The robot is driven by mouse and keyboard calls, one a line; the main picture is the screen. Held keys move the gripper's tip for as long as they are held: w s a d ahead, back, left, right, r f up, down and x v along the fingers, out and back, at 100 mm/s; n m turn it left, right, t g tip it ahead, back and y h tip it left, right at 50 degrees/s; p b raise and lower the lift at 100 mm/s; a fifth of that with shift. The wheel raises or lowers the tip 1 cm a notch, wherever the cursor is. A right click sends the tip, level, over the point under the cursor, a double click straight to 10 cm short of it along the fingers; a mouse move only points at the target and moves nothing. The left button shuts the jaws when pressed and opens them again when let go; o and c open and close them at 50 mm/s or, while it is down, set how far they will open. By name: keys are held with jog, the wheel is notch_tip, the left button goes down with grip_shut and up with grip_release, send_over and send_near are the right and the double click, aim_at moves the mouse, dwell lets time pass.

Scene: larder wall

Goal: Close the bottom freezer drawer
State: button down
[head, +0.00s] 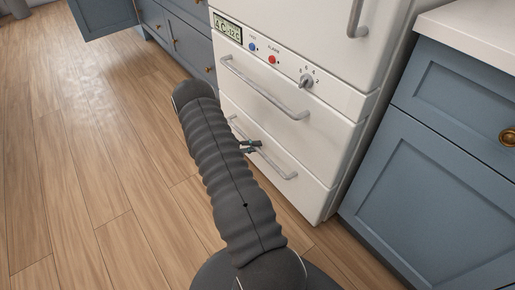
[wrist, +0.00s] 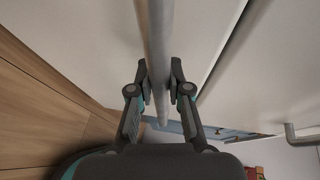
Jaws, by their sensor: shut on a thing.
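The white freezer unit has two drawers in the head view. The bottom drawer (head: 290,196) is the lowest white front, with a grey bar handle (head: 280,168). Its front looks nearly in line with the drawer above; I cannot tell whether a small gap is left. My gripper (head: 250,147) is at the upper left part of this handle, partly hidden by my dark arm. In the wrist view my gripper (wrist: 160,88) has its fingers on both sides of the handle bar (wrist: 157,35) and is shut on it.
The upper drawer (head: 290,128) has its own bar handle (head: 265,90). Above it is a panel with a display (head: 228,27) and a knob (head: 307,81). A blue cabinet (head: 440,170) stands close on the right. An open blue door (head: 103,14) is at the back left. Wooden floor (head: 90,150) is clear on the left.

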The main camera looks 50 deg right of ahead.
jog(key=shift+d, duration=0.2)
jog(key=c, duration=1.1)
grip_release()
jog(key=shift+s+d, duration=0.1)
jog(key=shift+d, duration=0.05)
jog(key=shift+a, duration=0.2)
jog(key=v, duration=1.2)
jog(key=shift+d, duration=0.15)
